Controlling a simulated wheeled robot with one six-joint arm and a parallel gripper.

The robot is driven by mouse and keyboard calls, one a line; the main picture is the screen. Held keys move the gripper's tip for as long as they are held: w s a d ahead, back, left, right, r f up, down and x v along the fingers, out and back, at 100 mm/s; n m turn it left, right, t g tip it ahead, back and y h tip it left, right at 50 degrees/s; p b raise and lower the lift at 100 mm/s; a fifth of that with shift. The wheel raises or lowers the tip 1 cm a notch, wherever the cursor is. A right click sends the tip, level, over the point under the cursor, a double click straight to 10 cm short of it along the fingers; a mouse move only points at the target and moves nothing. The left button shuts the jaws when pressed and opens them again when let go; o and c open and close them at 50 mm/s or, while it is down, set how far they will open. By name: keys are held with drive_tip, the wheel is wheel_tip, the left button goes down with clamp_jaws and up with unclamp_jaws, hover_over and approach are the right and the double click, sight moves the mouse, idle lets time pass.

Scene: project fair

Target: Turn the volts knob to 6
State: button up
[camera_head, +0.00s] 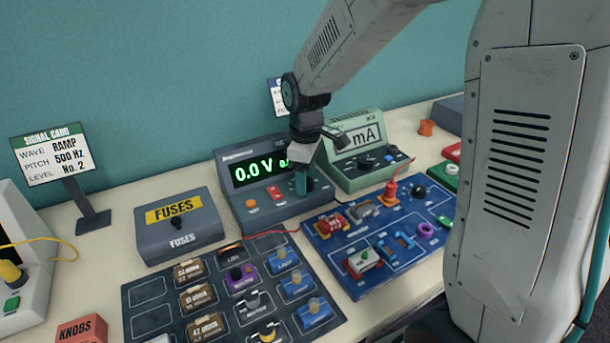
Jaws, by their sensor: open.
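The power supply (242,181) is a dark grey box in the middle of the bench, with a green display reading 0.0 V (254,170) and a second reading partly hidden behind my arm. Its front shows an orange button (251,203) and a red switch (274,193). My gripper (301,183) points down at the right part of this front panel, open, with its fingers at or just in front of a dark knob (318,187). The gripper covers part of the panel, so the knob's label and pointer are hidden. I cannot tell whether the fingers touch the knob.
A green mA meter (360,148) stands close to the right of the supply. A blue circuit board (335,262) and a dark parts tray (141,317) lie in front. A grey FUSES box (178,224) and a signal card (53,152) stand left.

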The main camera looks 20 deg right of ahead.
drive_tip(key=shift+c, duration=0.3)
drive_tip(key=c, duration=0.9)
drive_tip(key=shift+m, duration=0.4)
drive_tip(key=m, duration=0.3)
drive_tip(key=shift+m, duration=0.3)
drive_tip(key=m, duration=0.4)
drive_tip(key=shift+m, duration=0.3)
drive_tip(key=m, duration=0.4)
drive_tip(key=shift+m, duration=2.4)
